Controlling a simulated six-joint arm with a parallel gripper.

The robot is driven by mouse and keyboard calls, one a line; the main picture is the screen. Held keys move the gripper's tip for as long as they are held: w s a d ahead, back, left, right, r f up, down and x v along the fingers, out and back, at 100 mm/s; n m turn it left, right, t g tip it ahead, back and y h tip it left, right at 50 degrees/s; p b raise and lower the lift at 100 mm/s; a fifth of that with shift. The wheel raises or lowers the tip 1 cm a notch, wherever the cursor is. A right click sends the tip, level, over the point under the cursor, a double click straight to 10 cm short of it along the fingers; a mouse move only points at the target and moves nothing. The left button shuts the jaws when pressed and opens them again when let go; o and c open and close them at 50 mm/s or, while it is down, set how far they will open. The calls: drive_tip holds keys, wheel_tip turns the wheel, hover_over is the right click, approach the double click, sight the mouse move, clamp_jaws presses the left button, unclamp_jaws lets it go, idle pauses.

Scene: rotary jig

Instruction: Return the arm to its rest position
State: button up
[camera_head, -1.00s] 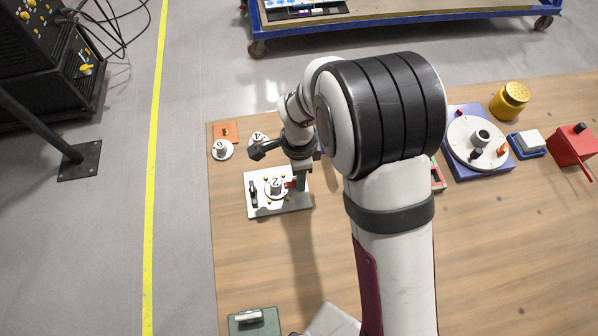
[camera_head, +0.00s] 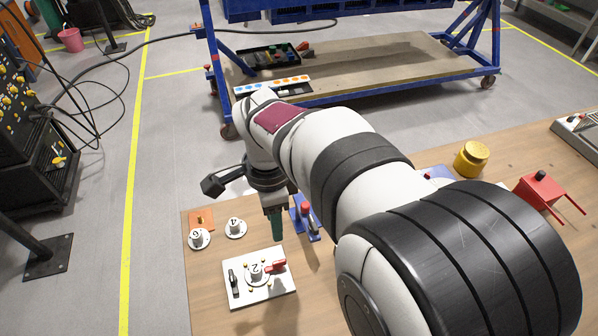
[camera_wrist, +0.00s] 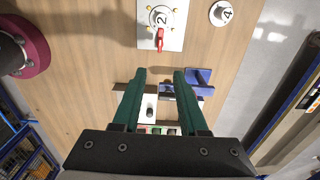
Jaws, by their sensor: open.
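My gripper (camera_head: 275,222) is open and empty in the head view, raised above the table's far side with its green fingers pointing down. In the wrist view the green fingers of my gripper (camera_wrist: 157,78) stand apart with nothing between their tips. The white jig plate (camera_head: 240,293) lies on the table nearer than the gripper, with a disc marked 2 (camera_head: 257,272), a red clamp handle (camera_head: 276,266) and a black handle (camera_head: 233,283). The plate (camera_wrist: 146,40) also shows at the top of the wrist view. My arm hides much of the table's middle.
Discs marked 4 (camera_head: 235,228) and 6 (camera_head: 199,239) sit at the table's far left. A blue fixture (camera_head: 306,220) stands right of my gripper. A yellow canister (camera_head: 471,158) and a red box (camera_head: 540,189) are at the right. A blue cart (camera_head: 380,80) stands beyond the table.

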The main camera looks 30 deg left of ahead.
idle(0.3)
drive_tip(key=s+d+r+n+y, duration=0.1)
drive_tip(key=s+d+r, duration=0.1)
drive_tip(key=d, duration=0.8)
drive_tip(key=s+d+r+n, duration=0.1)
drive_tip(key=s+d+r, duration=0.2)
drive_tip(key=d, duration=0.8)
drive_tip(key=s+d+f+n, duration=0.1)
drive_tip(key=s+d+f, duration=0.1)
drive_tip(key=s+d, duration=0.3)
drive_tip(key=s, duration=0.3)
drive_tip(key=shift+d+f+n+y, duration=0.3)
drive_tip(key=shift+d+y, duration=0.05)
drive_tip(key=shift+y, duration=0.05)
drive_tip(key=shift+w, duration=0.1)
